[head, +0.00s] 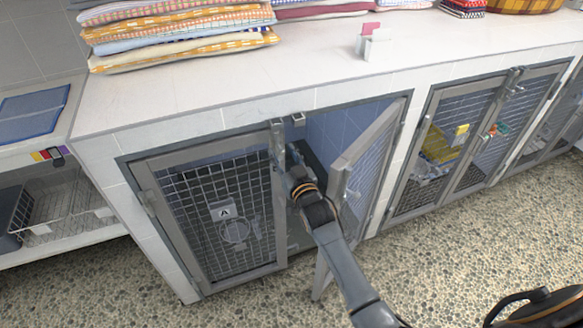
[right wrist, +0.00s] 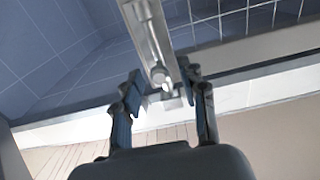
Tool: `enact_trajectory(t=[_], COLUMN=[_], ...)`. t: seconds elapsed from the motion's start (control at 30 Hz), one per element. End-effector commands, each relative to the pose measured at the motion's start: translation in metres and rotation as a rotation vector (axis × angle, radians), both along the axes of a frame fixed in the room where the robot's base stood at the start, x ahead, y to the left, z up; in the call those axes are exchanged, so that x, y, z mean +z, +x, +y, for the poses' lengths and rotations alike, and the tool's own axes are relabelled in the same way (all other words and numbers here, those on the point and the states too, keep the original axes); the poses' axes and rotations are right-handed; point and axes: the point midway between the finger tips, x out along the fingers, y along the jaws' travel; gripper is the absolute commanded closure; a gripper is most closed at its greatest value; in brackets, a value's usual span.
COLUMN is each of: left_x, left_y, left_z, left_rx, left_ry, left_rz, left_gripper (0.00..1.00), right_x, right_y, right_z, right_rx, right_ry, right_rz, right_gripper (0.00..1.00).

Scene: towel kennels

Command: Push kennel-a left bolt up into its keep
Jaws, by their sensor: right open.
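Kennel-a's left door (head: 215,215) is a grey mesh door with an "A" sign (head: 224,211); it stands in its frame. Its left bolt (head: 279,145) runs along the upper part of the door's inner edge. In the right wrist view the metal bolt with a round knob (right wrist: 159,75) lies between my fingers. A small metal bracket, perhaps the keep, shows on the frame above (head: 298,119). My right gripper (head: 294,172) is open at the bolt, its fingers (right wrist: 162,80) on either side; contact cannot be told. It partly hides the door edge. My left gripper is not in view.
Kennel-a's right door (head: 362,175) stands swung open, close to the right of my arm. Another kennel (head: 465,140) with shut doors lies to the right. Folded towels (head: 180,30) and a card holder (head: 373,44) sit on the white counter (head: 310,75).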

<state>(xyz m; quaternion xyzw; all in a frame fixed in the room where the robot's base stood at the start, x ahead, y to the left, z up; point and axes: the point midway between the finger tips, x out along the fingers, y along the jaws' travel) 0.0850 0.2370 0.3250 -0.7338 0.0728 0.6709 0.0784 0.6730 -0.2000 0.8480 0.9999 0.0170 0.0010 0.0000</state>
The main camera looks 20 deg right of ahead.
Motion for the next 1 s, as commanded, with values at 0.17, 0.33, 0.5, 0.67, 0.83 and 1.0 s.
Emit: enact_trajectory(t=[0.17,0.33,0.5,0.67,0.83,1.0], left_x=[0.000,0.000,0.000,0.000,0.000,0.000], left_y=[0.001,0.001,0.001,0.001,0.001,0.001], left_z=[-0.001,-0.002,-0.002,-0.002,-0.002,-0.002], left_rx=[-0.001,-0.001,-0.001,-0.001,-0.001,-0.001], left_ry=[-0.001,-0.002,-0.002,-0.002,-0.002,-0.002], left_rz=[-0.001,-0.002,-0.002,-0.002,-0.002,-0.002], left_gripper=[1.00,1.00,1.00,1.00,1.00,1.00], right_x=[-0.002,-0.001,0.000,0.001,0.001,0.001], right_y=[-0.039,-0.074,-0.096,-0.104,-0.104,-0.104], right_z=[-0.001,-0.003,-0.003,-0.004,-0.004,-0.004], right_rx=[0.000,0.000,0.000,0.000,0.000,0.000], right_ry=[0.000,0.000,0.000,0.000,0.000,0.000], right_rz=[0.003,0.001,-0.001,-0.002,-0.002,-0.002], right_gripper=[0.58,0.58,0.58,0.58,0.58,0.58])
